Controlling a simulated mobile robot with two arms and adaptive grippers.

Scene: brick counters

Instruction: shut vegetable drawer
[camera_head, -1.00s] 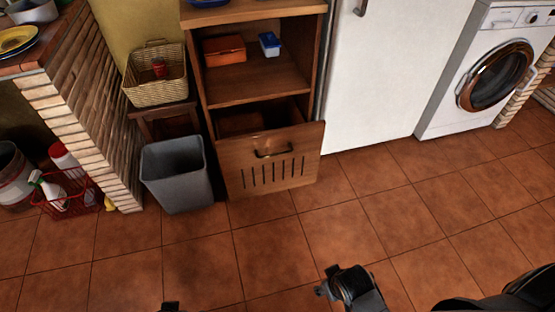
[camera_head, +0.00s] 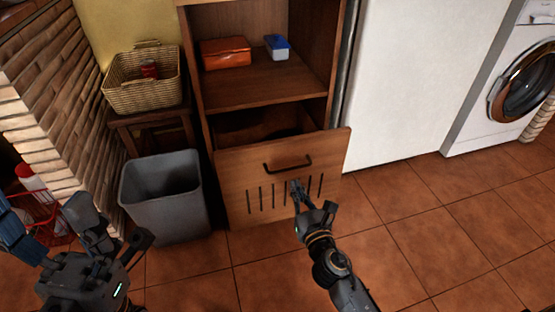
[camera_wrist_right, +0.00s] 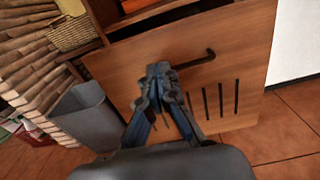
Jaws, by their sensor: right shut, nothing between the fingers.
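The vegetable drawer (camera_head: 235,185) is the wooden bottom drawer of the cabinet, with a dark bar handle (camera_head: 288,164) and vertical slots. It stands pulled out, and its dark inside shows behind the front. My right gripper (camera_head: 298,186) is shut and empty, just below the handle at the drawer front. In the right wrist view its closed fingertips (camera_wrist_right: 158,70) lie over the drawer front (camera_wrist_right: 225,55), left of the handle (camera_wrist_right: 195,60). I cannot tell whether they touch the wood. My left gripper (camera_head: 50,222) is open and empty at the lower left.
A grey bin (camera_head: 165,195) stands close to the drawer's left side. A wicker basket (camera_head: 142,82) sits on a stool behind it. An orange box (camera_head: 225,53) and a blue container (camera_head: 277,46) are on the shelf above. A white fridge (camera_head: 410,80) is right. The tiled floor in front is clear.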

